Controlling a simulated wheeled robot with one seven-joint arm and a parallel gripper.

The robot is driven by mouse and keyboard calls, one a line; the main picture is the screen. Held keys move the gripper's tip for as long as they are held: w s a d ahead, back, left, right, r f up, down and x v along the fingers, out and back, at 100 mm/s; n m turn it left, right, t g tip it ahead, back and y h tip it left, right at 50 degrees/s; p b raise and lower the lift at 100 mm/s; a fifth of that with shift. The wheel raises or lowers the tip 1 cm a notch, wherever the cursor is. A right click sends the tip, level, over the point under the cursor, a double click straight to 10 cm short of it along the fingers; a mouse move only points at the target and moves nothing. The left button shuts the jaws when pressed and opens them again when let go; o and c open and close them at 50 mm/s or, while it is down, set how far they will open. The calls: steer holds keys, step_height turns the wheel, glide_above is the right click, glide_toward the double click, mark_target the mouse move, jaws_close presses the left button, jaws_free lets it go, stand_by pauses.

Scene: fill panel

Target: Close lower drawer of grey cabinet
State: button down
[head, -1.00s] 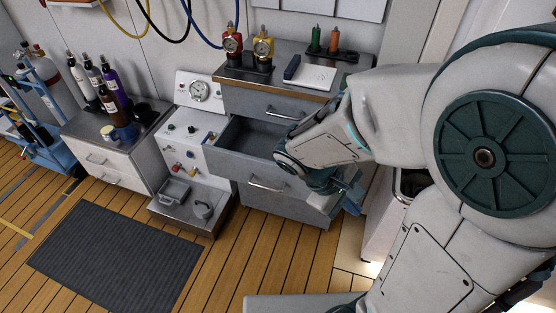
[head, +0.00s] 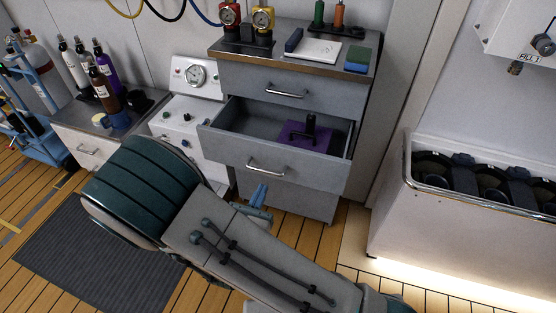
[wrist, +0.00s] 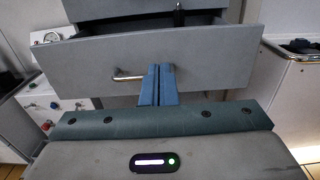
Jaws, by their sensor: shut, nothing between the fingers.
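The grey cabinet (head: 282,206) stands at the back centre. Its lower drawer (head: 250,160) is pulled out, below the shut upper drawer (head: 285,90). The lower drawer's front, with a bar handle (head: 266,167), also shows in the wrist view (wrist: 210,65). My gripper (head: 261,190) is shut and empty. In the wrist view its blue fingertips (wrist: 158,68) are together in front of the drawer front, just right of the handle (wrist: 128,77). I cannot tell whether they touch the front.
A purple item with a black upright part (head: 308,132) lies in the open drawer. A white panel unit with a gauge (head: 195,75) stands left of the cabinet. A white tub (head: 470,200) holding dark cylinders stands at right. Gauges and small things sit on the cabinet top.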

mark_target(281, 149)
steer(key=b+x, duration=0.1)
steer(key=x, duration=1.2)
steer(key=shift+w+d, duration=0.15)
steer(key=shift+w, duration=0.15)
steer(key=shift+w, duration=0.1)
